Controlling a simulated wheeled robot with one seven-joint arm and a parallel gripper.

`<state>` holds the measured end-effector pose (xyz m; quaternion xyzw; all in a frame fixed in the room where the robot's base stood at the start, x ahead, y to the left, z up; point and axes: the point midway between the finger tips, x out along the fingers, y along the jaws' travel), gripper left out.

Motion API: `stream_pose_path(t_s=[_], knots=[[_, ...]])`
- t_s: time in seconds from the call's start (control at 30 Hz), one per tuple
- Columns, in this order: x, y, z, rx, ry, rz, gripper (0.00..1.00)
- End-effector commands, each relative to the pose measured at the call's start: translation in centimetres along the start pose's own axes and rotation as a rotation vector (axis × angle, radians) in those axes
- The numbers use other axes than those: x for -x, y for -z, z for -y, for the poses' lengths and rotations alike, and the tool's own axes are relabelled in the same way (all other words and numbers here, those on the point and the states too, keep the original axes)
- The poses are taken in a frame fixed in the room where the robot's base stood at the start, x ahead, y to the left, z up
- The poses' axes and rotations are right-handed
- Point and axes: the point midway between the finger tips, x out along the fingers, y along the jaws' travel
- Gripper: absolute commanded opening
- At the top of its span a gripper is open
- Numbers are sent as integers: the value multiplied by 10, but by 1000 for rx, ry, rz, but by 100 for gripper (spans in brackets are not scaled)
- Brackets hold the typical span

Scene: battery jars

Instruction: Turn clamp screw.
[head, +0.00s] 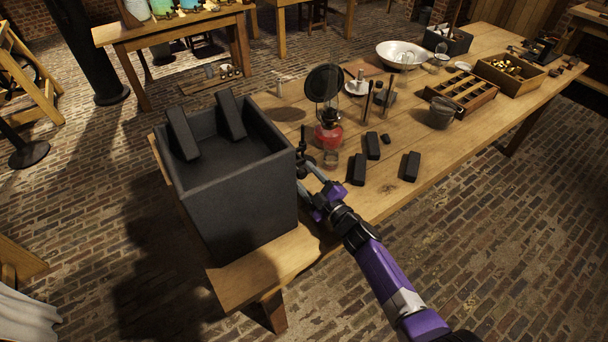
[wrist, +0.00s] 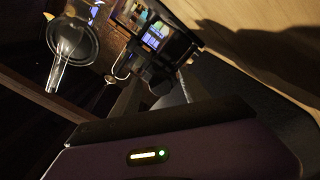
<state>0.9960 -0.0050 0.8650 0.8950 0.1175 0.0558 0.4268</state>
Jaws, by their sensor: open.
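My gripper (head: 308,177) is open at the near right side of the large dark grey box, low over the table edge. A small dark upright fitting (head: 302,146) stands just beyond its fingers, against the box's right side. It may hold the clamp screw, but it is too small and dark to tell. The area between the fingers is dark there, and I cannot make out a screw or any contact with one.
The open grey box (head: 245,205) has two dark blocks leaning inside. A red lamp (head: 328,135), a small glass jar (head: 331,160) and several black blocks (head: 372,146) stand right of it. Trays and a white bowl (head: 402,54) are farther back. The table's front right is clear.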

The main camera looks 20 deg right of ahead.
Motion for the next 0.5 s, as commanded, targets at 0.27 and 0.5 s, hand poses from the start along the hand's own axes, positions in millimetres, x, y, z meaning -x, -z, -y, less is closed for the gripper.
stream_pose_path(t_s=[0.27,0.5], knots=[[46,1,-1,-2,-1,4,53],[66,1,0,-1,1,1,53]])
